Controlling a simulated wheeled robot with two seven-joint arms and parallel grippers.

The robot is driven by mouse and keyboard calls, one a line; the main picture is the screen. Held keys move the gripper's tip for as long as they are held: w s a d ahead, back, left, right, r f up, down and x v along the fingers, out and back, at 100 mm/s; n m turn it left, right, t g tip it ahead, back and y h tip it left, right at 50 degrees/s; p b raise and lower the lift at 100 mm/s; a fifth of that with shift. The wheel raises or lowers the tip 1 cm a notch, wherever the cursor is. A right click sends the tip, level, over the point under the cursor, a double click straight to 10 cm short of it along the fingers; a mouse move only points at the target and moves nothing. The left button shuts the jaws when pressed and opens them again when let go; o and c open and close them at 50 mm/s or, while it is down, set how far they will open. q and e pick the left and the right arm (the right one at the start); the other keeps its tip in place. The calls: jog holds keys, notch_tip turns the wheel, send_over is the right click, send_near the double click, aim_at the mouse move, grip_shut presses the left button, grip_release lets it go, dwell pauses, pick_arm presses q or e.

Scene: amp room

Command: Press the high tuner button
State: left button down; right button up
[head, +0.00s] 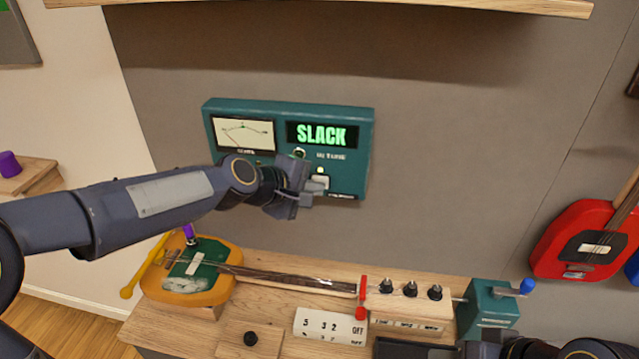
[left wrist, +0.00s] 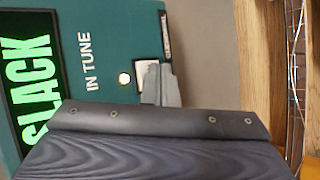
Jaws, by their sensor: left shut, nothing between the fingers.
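The teal tuner box (head: 285,115) is mounted on the grey wall. Its screen (head: 322,135) reads SLACK in green, beside a dial. A pale square button (head: 320,183) sits low on its right side. The button also shows in the left wrist view (left wrist: 143,74), partly covered by my fingers. My left gripper (head: 312,193) is shut and empty, with its tips right at the button; I cannot tell whether they touch or press it. A small light (left wrist: 124,79) by the IN TUNE label looks pale. My right gripper is only partly visible at the bottom right, its fingers unclear.
Below is a wooden bench (head: 265,262) with a yellow stringed instrument (head: 185,285), a knobbed wooden block (head: 410,305), a white numbered piece (head: 330,326) and a teal crank box (head: 487,307). A shelf (head: 330,5) runs above. A red guitar (head: 575,240) hangs at right.

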dwell(0.5)
pick_arm(q)
jog(key=shift+s+a, duration=0.15)
jog(key=shift+s, duration=0.6)
jog(key=shift+s+a, duration=0.25)
jog(key=shift+s, duration=1)
jog(key=shift+s+a, duration=0.25)
jog(key=shift+s, duration=0.95)
jog(key=s+a+m+y, duration=0.2)
jog(key=s+a+m, duration=0.2)
jog(key=s+a, duration=0.6)
jog(key=s+a+f+m+g+y, duration=0.1)
jog(key=s+a+f+m, duration=0.1)
jog(key=s+a+f, duration=0.2)
jog(key=s+a+f+m+g+y, duration=0.1)
jog(key=s+a+f, duration=0.3)
jog(key=s, duration=0.6)
jog(key=shift+s+a+m+y, duration=0.3)
jog(key=shift+s+a+m, duration=0.1)
jog(key=shift+a+m, duration=0.35)
jog(key=shift+w+d, duration=0.1)
jog(key=shift+d, duration=0.05)
